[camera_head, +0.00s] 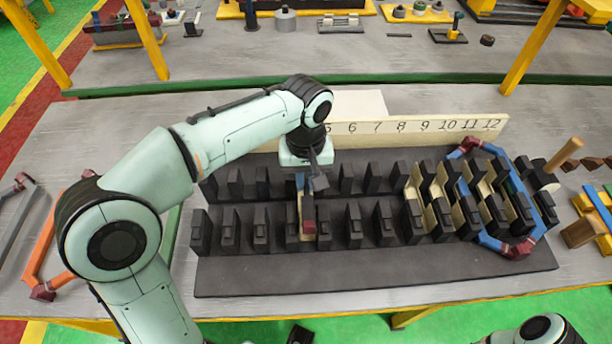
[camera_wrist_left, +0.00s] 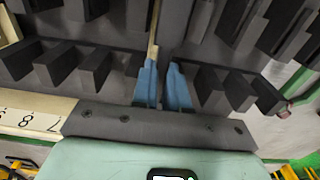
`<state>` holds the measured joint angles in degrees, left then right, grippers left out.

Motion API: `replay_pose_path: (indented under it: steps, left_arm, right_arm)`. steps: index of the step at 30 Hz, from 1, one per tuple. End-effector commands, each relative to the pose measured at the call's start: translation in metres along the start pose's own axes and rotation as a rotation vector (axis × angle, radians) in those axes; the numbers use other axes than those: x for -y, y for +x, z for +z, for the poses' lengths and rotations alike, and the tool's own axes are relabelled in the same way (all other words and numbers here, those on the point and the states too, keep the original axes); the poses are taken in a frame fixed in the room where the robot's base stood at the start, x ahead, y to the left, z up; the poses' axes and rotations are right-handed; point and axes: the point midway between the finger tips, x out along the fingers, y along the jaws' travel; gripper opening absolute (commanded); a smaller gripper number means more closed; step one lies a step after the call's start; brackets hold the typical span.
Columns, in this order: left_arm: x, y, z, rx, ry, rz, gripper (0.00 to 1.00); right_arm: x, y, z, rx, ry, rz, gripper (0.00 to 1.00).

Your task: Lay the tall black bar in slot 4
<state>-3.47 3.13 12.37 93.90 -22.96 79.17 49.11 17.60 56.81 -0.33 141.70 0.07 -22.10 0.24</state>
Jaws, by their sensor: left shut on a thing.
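The black slotted block (camera_head: 370,275) lies on the bench with two rows of upright teeth. Its number strip (camera_head: 415,133) shows 5 to 12; lower numbers are hidden behind my arm. My left gripper (camera_head: 308,183) points down over the slot just left of 5, by count slot 4. Its blue fingers (camera_wrist_left: 162,88) are shut on a narrow dark piece, taken as the tall black bar, mostly hidden between them. A cream strip (camera_wrist_left: 153,40) runs beyond the fingers, and a dark red piece (camera_head: 308,228) shows between the front teeth. I cannot tell how deep the bar sits. My right gripper is not in view.
An orange coil (camera_head: 42,255) lies at the left. A wooden mallet (camera_head: 562,155) and wooden blocks (camera_head: 580,232) stand at the right. The bench front is clear.

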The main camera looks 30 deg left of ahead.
Motion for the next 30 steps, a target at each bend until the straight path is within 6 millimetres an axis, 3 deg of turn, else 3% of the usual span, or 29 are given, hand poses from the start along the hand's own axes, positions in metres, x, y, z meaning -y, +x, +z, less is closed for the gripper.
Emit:
replay_pose_path:
  steps: [30]
  left_arm:
    - [0.0, 0.031, 0.0, 0.0, 0.0, 0.0, 0.0]
  right_arm:
    - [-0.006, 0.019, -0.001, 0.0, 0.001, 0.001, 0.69]
